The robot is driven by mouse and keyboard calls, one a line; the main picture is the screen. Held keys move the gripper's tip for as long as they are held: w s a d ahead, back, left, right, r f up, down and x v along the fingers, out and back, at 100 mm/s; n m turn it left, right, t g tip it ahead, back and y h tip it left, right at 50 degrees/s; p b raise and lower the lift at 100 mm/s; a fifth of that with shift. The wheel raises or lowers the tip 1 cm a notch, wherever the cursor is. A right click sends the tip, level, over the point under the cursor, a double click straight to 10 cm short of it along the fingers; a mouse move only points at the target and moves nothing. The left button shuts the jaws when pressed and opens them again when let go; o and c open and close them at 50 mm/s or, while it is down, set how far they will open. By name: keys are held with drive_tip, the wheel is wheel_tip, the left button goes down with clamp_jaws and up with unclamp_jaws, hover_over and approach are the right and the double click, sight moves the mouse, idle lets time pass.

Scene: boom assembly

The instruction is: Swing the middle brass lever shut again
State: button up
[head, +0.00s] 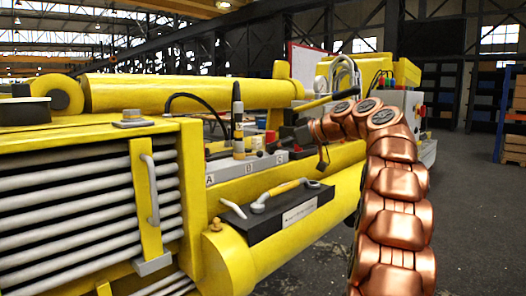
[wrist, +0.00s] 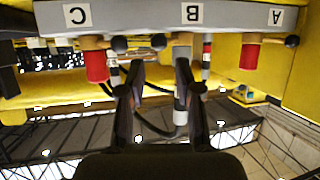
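In the wrist view, which is upside down, a grey block (wrist: 135,16) carries plates C, B and A. The middle brass lever at B shows only partly; a black knob (wrist: 158,41) beside the B fitting seems to be its end, on the left. My gripper (wrist: 160,70) is open, its two dark fingers apart below the block, with that knob in line with the gap. I see no contact. The right finger overlaps the B fitting. In the head view my gripper (head: 303,136) is at the block's right end, and the lever is hard to make out.
Red parts hang at C (wrist: 95,66) and A (wrist: 249,56), each with a black knob to its right. A black hose (wrist: 150,125) loops behind the fingers. In the head view, a black box with a yellow handle (head: 285,188) sits below the block.

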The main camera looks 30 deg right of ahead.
sight(262, 151)
drive_tip(key=shift+p+x, duration=0.6)
drive_tip(key=shift+x, duration=2.25)
drive_tip(key=shift+f, duration=0.1)
clamp_jaws()
